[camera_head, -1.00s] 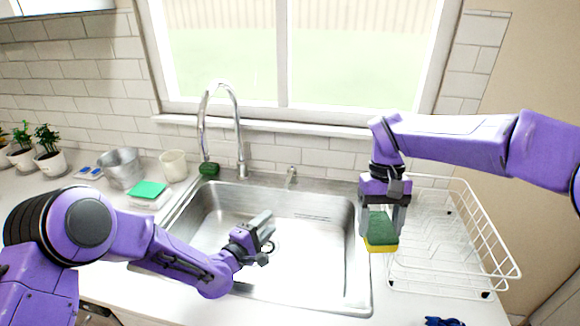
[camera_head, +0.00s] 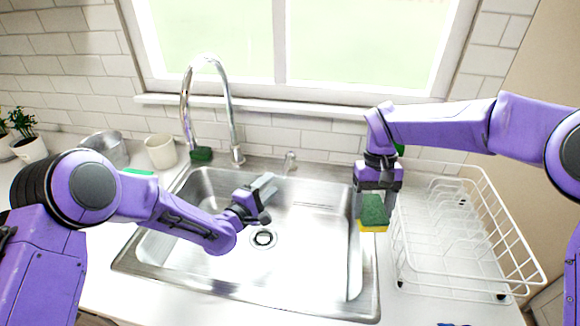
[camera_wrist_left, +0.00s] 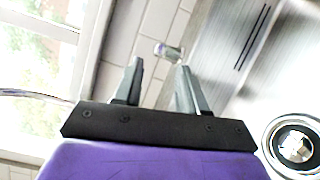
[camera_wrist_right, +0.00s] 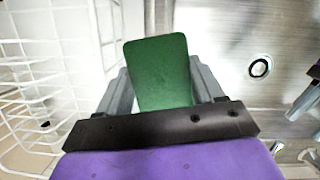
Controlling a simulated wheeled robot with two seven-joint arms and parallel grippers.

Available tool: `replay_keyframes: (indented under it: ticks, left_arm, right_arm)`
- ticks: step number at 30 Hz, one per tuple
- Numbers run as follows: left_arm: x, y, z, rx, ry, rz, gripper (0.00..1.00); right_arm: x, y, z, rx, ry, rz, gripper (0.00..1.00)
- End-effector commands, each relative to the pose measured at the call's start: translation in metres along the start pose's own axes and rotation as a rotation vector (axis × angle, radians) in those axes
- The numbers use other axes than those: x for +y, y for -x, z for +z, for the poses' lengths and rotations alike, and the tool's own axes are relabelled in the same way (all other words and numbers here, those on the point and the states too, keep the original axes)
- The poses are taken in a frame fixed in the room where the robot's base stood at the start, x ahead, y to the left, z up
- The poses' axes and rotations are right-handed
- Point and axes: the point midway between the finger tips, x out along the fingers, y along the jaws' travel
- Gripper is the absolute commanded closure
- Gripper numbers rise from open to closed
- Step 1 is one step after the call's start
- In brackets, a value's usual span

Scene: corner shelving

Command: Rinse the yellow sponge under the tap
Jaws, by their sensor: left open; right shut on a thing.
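The sponge (camera_head: 374,212) is yellow below with a green top layer. My right gripper (camera_head: 374,205) is shut on it and holds it above the right rim of the sink. The sponge's green face fills the space between the fingers in the right wrist view (camera_wrist_right: 160,72). My left gripper (camera_head: 266,188) is open and empty over the middle of the sink (camera_head: 300,255); its parted fingers show in the left wrist view (camera_wrist_left: 158,85). The tap (camera_head: 208,62) is a tall chrome arch behind the sink's left side. No running water shows.
A white wire dish rack (camera_head: 470,255) stands right of the sink. A dark green item (camera_head: 201,154) sits by the tap's spout. A cream cup (camera_head: 160,151), a metal container (camera_head: 105,149) and a potted plant (camera_head: 27,140) stand at the left. The sink is clear around its drain (camera_head: 263,238).

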Motion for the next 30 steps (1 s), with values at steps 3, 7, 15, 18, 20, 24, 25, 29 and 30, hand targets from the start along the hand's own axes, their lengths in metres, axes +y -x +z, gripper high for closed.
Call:
replay_keyframes:
  ticks: [3, 7, 15, 18, 20, 24, 25, 29, 30]
  left_arm:
    - [-0.005, -0.024, -0.001, -0.001, -0.003, 0.002, 0.59]
    - [-0.007, -0.058, -0.001, -0.002, -0.004, 0.002, 0.59]
    - [-0.004, -0.105, 0.0, -0.001, -0.001, 0.001, 0.59]
    - [-0.002, -0.11, 0.001, -0.002, -0.001, 0.0, 0.59]
    - [-0.001, -0.111, 0.001, -0.002, -0.001, -0.001, 0.59]
    - [-0.001, -0.112, 0.002, -0.002, 0.0, -0.002, 0.59]
    - [-0.001, -0.112, 0.002, -0.002, 0.0, -0.001, 0.59]
    - [-0.001, -0.112, 0.002, -0.002, 0.0, -0.001, 0.98]
    - [-0.001, -0.112, 0.002, -0.002, 0.0, -0.001, 1.0]
  right_arm:
    - [0.0, -0.012, -0.003, -0.001, 0.001, 0.0, 0.61]
    - [0.0, -0.026, -0.007, -0.001, 0.0, 0.0, 0.61]
    - [0.0, -0.047, -0.013, 0.0, -0.001, 0.0, 0.61]
    - [0.001, -0.048, -0.013, 0.0, -0.001, 0.0, 0.61]
    - [0.001, -0.048, -0.013, 0.0, -0.001, 0.0, 0.61]
    - [0.001, -0.047, -0.013, 0.0, -0.001, 0.0, 0.61]
    - [0.001, -0.047, -0.013, 0.0, -0.002, 0.0, 0.61]
    - [0.001, -0.047, -0.013, -0.001, -0.002, 0.0, 0.61]
    - [0.001, -0.047, -0.013, -0.001, -0.002, 0.0, 0.61]
